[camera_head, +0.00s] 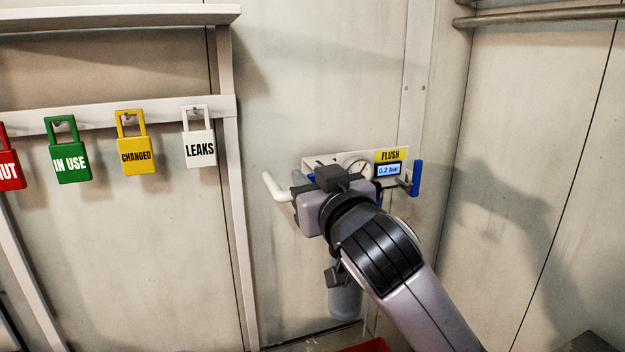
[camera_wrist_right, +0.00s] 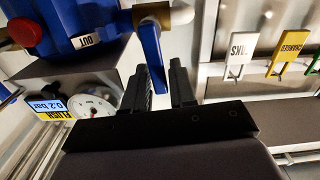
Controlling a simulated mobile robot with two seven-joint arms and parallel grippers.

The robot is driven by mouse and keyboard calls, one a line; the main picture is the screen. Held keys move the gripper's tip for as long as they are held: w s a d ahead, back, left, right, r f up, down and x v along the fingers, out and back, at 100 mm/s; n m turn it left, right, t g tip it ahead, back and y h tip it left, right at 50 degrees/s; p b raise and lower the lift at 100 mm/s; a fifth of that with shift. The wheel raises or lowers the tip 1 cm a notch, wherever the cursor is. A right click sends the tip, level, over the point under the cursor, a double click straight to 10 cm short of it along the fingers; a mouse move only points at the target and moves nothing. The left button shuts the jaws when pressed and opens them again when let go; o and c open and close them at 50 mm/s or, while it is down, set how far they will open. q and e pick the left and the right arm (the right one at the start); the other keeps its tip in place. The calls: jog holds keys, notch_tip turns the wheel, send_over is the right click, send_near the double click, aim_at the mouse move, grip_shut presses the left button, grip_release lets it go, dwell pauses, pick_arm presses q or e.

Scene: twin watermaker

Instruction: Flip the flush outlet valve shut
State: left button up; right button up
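The flush unit carries a yellow FLUSH label (camera_head: 390,155) and a display (camera_head: 389,170) reading 0.2 bar. In the right wrist view, the outlet valve's blue lever (camera_wrist_right: 151,45) stands crosswise to its pale pipe (camera_wrist_right: 180,14), beside an OUT label (camera_wrist_right: 87,40). My right gripper (camera_wrist_right: 160,85) has its fingers on either side of the lever's free end. Whether they touch it cannot be told. In the head view, my right gripper (camera_head: 300,185) hides this lever; the pale pipe end (camera_head: 274,186) shows left of it. My left gripper is out of view.
Another blue handle (camera_head: 416,178) is at the unit's right end. A round gauge (camera_head: 360,169) sits beside the display. A red knob (camera_wrist_right: 24,32) shows in the wrist view. Hanging tags, LEAKS (camera_head: 199,150) nearest, line the rail at left. A wall closes the right side.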

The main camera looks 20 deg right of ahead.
grip_shut()
jog(key=shift+d+m, duration=0.25)
jog(key=shift+m, duration=0.35)
grip_release()
jog(key=s, duration=0.7)
jog(key=shift+d, duration=0.15)
